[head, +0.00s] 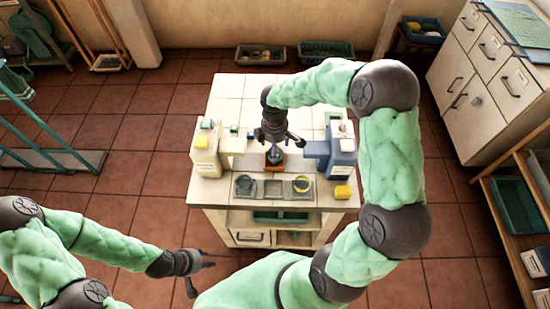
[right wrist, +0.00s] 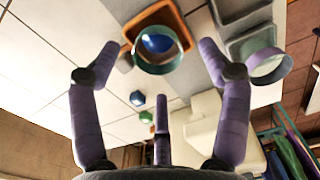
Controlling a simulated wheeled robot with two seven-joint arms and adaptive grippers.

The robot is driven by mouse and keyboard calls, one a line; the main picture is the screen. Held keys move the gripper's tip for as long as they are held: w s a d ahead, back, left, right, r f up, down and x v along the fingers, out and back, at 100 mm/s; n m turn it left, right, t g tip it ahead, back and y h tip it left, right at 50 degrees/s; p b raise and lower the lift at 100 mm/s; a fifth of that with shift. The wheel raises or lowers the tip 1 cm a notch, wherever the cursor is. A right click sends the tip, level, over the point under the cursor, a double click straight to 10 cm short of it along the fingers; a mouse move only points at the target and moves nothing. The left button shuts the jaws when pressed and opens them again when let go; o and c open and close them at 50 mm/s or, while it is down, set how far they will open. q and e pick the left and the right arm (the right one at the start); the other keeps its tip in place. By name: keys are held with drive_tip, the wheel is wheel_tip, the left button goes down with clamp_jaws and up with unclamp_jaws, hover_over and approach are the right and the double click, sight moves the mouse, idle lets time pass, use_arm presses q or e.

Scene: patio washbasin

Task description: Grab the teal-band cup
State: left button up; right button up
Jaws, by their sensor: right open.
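In the right wrist view a cup with a teal band (right wrist: 157,66) and a blue inside stands at the orange tray (right wrist: 182,22). In the head view the right gripper (head: 278,146) is above the orange tray (head: 274,165) and hides most of that cup. My left gripper (head: 204,277) is open and empty, away from the counter.
A cream dispenser (head: 205,155) stands left and a blue-and-white one (head: 342,150) right. A yellow block (head: 343,192) lies front right. The counter's back (head: 232,92) is clear.

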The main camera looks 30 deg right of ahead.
wheel_tip(320, 180, down, 5)
drive_tip(key=shift+w+d+r+b, duration=0.1)
drive_tip(key=shift+w+b, duration=0.05)
drive_tip(key=shift+b, duration=0.65)
drive_tip(key=c, duration=1.3)
drive_tip(key=shift+o, duration=0.2)
drive_tip(key=shift+r, duration=0.15)
